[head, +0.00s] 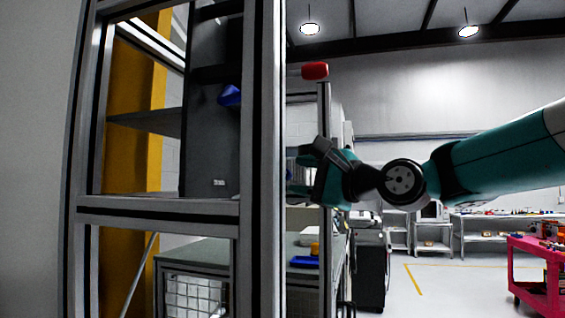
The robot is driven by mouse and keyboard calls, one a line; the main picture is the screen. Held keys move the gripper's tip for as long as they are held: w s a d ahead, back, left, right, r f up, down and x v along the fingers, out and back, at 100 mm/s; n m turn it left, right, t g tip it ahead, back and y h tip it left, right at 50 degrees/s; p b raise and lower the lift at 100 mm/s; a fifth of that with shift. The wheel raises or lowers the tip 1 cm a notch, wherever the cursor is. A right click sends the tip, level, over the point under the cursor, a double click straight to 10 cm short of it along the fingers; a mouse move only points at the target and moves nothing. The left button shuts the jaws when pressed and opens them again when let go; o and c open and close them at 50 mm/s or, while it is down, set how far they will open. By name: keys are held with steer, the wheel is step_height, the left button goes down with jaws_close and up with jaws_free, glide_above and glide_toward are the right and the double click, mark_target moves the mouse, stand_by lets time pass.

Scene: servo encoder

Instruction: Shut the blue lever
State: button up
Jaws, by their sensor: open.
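The blue lever (230,95) shows through the opening of the metal frame, at the upper left of the view. It sits against a dark grey panel (212,140), and part of it is hidden behind the frame's upright. My gripper (303,170) is to the right of that upright, lower than the lever and apart from it in the picture. Its dark fingers point left and are open, with nothing seen between them. The fingertips lie close to the upright's edge in the picture. My arm reaches in from the right.
A thick aluminium upright (262,200) stands between the lever and my gripper in the picture. A red handle (315,71) juts out above my gripper. A blue tray (303,261) lies on a bench below. A pink cart (535,275) stands at the right, with open floor left of it.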

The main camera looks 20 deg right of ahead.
mark_target(291, 175)
steer(key=shift+p+x, duration=0.7)
steer(key=shift+x, duration=1.5)
jaws_close()
steer(key=n+b, duration=0.1)
steer(key=b, duration=0.2)
steer(key=shift+y, duration=0.3)
steer(key=shift+r+n+t+b, duration=0.2)
steer(key=shift+n+t+b, duration=0.15)
steer(key=shift+n, duration=0.25)
steer(key=shift+r+n, duration=0.4)
jaws_free()
